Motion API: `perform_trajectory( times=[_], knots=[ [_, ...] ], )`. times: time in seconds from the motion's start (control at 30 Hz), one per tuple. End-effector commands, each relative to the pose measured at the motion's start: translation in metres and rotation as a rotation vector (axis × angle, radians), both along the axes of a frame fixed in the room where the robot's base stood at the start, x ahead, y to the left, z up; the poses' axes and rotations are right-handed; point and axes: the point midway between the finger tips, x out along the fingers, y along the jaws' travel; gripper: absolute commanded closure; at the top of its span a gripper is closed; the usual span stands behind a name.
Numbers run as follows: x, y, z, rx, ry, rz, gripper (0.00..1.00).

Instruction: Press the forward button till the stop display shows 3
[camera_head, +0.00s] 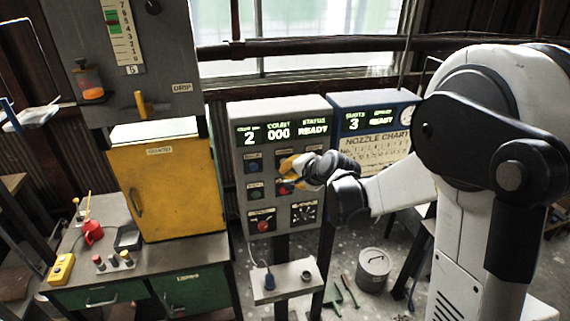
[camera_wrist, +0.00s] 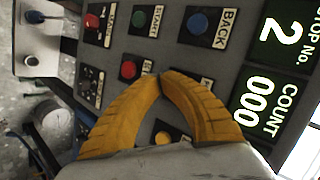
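The grey control panel (camera_head: 243,210) has a stop display (camera_head: 250,138) showing 2; the wrist view also shows a 2 on it (camera_wrist: 285,32). My gripper (camera_head: 290,168) is at the panel's upper middle buttons. Its two yellow fingers (camera_wrist: 160,76) meet at the tips, with nothing visible between them. The blue BACK button (camera_wrist: 197,22), green START button (camera_wrist: 145,22) and a red button (camera_wrist: 130,68) are visible. No button labelled forward can be read; the fingers cover part of the panel between BACK and a yellow button (camera_wrist: 162,138). I cannot tell whether the tips touch anything.
The count display (camera_head: 279,132) shows 000 and the status display (camera_head: 314,128) READY. A blue nozzle chart panel (camera_head: 350,98) stands to the right. A yellow cabinet (camera_head: 170,190) and bench (camera_head: 105,262) stand left. A small grey box (camera_head: 272,292) is below the panel.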

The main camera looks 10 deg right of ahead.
Motion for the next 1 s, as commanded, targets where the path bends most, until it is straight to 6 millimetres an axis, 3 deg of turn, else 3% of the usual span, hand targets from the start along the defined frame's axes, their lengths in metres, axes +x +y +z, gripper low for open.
perform_trajectory(
  times=[1.0],
  knots=[
    [0.011, 0.0, 0.0, 0.0, 0.0, 0.0, 1.0]
  ],
)
